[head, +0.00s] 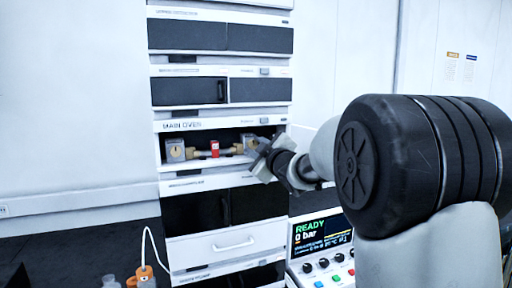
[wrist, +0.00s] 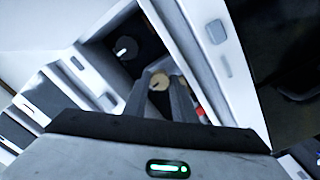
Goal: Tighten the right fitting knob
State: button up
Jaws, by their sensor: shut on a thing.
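My gripper (head: 264,156) reaches from the right into the open main oven bay (head: 230,135) at the right end of the column assembly. In the wrist view its two grey fingers (wrist: 162,98) stand on either side of the round brass right fitting knob (wrist: 160,82), shut on it. In the head view the fingers hide much of the right end; a brass part (head: 239,149) shows just left of them. A red piece (head: 214,148) sits mid-column, and its edge shows in the wrist view (wrist: 200,112). The left fitting (head: 193,153) is brass, beside a grey block (head: 174,149).
Closed dark-fronted modules (head: 220,92) stack above the bay, and a white drawer (head: 225,245) lies below. A control panel (head: 322,240) reading READY and 0 bar stands at lower right. Bottles (head: 143,276), one with an orange cap, stand at lower left.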

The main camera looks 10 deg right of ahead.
dwell(0.3)
jog(key=o, duration=1)
jog(key=shift+o, duration=0.2)
